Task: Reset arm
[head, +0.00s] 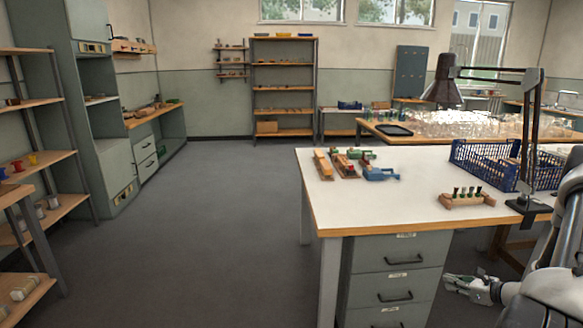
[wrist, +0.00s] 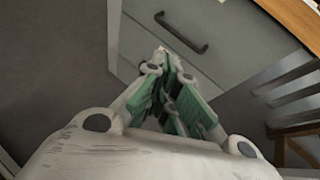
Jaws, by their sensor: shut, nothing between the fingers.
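My gripper (head: 459,285) is at the lower right of the head view, in front of the drawer cabinet under the white-topped workbench (head: 350,206). It is below the level of the bench top. In the wrist view my gripper (wrist: 174,62) has its green-padded fingers brought together at the tips, with nothing between them. It points toward a grey drawer front. My arm reaches in from the right edge of the head view.
A grey drawer cabinet (head: 397,270) with black handles stands close to my gripper. On the bench are a blue crate (head: 480,165), a wooden block with dark tufts (head: 467,198), a black lamp (head: 529,130) and small coloured tools. The floor (head: 220,235) to the left is clear.

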